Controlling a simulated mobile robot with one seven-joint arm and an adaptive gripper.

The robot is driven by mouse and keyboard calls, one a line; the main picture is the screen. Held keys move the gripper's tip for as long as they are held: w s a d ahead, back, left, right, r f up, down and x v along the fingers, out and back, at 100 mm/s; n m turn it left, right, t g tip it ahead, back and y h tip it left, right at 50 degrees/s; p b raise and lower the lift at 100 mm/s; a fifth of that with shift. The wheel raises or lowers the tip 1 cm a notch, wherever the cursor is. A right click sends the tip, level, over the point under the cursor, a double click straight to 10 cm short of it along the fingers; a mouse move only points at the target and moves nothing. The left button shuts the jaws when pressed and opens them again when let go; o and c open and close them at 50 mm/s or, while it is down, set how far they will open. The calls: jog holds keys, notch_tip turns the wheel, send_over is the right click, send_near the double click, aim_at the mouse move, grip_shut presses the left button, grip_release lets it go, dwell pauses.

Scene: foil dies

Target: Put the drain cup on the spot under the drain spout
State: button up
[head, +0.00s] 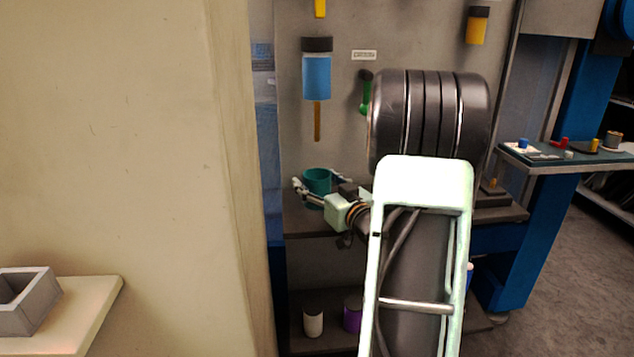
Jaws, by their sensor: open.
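A teal cup (317,181) stands upright on a dark shelf (304,226) in the head view. It sits below a blue cylinder (317,76) with a dark cap and a thin orange stem (317,122) pointing down; I cannot tell if this is the drain spout. My gripper (318,185) is open, with one finger at the left of the cup and the other at its right rear. I cannot tell if the fingers touch it. The spot under the spout cannot be made out.
A white cup (313,320) and a purple cup (353,314) stand on the lower shelf. A beige wall (130,130) closes the left side.

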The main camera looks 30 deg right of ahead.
jog(key=shift+r, duration=0.1)
jog(key=shift+s+r, duration=0.1)
jog(key=s, duration=0.3)
jog(key=s+p, duration=0.1)
jog(key=s, duration=0.3)
jog(key=s+p, duration=0.1)
jog(key=s, duration=0.3)
jog(key=shift+s+a, duration=0.2)
jog(key=shift+a, duration=0.15)
jog(key=shift+s, duration=0.2)
jog(key=shift+s, duration=0.1)
